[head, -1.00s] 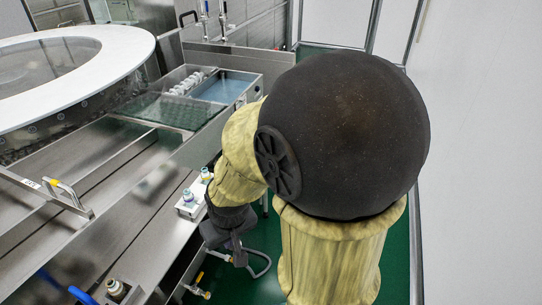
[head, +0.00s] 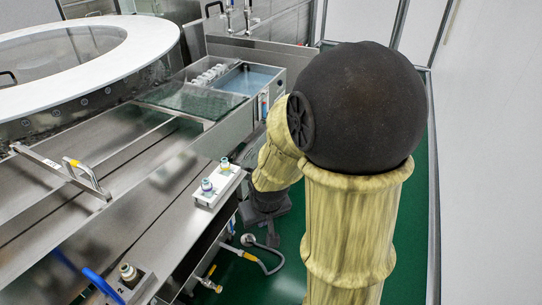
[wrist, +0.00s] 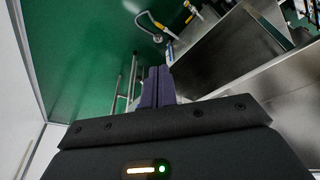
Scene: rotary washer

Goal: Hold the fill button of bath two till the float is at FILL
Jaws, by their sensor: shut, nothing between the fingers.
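My gripper (wrist: 158,72) is shut and empty in the wrist view, its dark fingers together over the green floor. In the head view my gripper (head: 272,238) is a dark shape low beside the steel bench, apart from the buttons and partly hidden by my arm. A white box with two round buttons (head: 217,185) sits on the bench edge, left of my arm. A nearer box marked "2" (head: 128,280) carries a pale button at the bottom of the picture. A narrow blue-and-white gauge (head: 264,104) shows on the tank's end; its float and marks are too small to read.
The tank (head: 245,80) holds bluish liquid behind the bench. A steel bench (head: 120,200) with a handled bar (head: 60,168) fills the left. A hose with a yellow-handled valve (head: 250,256) hangs low beside the bench. A white wall (head: 490,150) stands right; green floor lies between.

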